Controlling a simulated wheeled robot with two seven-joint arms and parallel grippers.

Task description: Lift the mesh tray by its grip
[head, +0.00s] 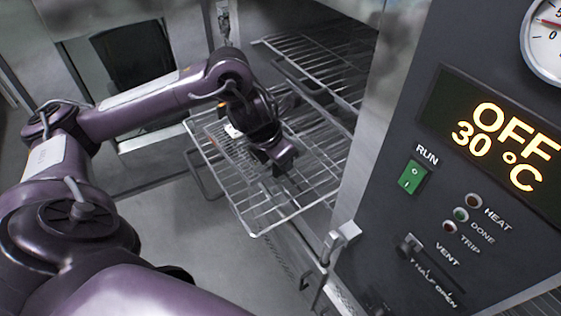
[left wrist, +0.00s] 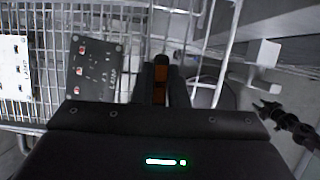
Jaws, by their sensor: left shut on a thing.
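The mesh tray (left wrist: 48,62) is a wire grid in the left wrist view, with a dark circuit board (left wrist: 100,70) and a pale board (left wrist: 14,68) on it. In the head view my left gripper (head: 277,160) is over the wire racks, and my arm partly hides the tray below it. In the left wrist view my left gripper (left wrist: 162,72) is shut at the tray's right side, with an orange-brown piece (left wrist: 159,88) between its fingers, apparently the grip. I cannot tell whether the tray is clear of the rack.
A wire rack (head: 262,226) sticks out of the open oven, with another rack (head: 325,75) behind. The control panel (head: 440,225) reads OFF, 30 °C. A metal latch (head: 340,240) juts out near the rack. A dark jointed thing (left wrist: 287,122) shows at right, unclear.

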